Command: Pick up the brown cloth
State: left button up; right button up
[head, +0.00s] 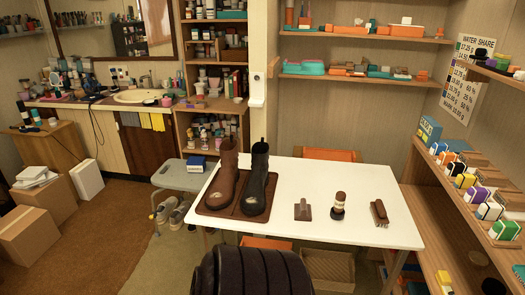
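A brown boot (226,180) and a black boot (259,185) stand upright on a dark brown mat (208,209) on the table's left side. A small dark bottle-like item with a pale band (338,206) and a brown brush (379,212) lie or stand to the right of the brown piece. Neither of my grippers is in view.
A dark ribbed form (250,272) covers the bottom centre, below the table's front edge. A grey stool (178,177) stands left of the table. Grey and yellow cloths (145,121) hang at the sink counter. Shelves (488,227) line the right. The table's front strip is clear.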

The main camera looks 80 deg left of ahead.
aim_at(303, 212)
jog(key=u, duration=2.3)
jog(key=i+l+z, duration=0.1)
jog(key=i, duration=0.25)
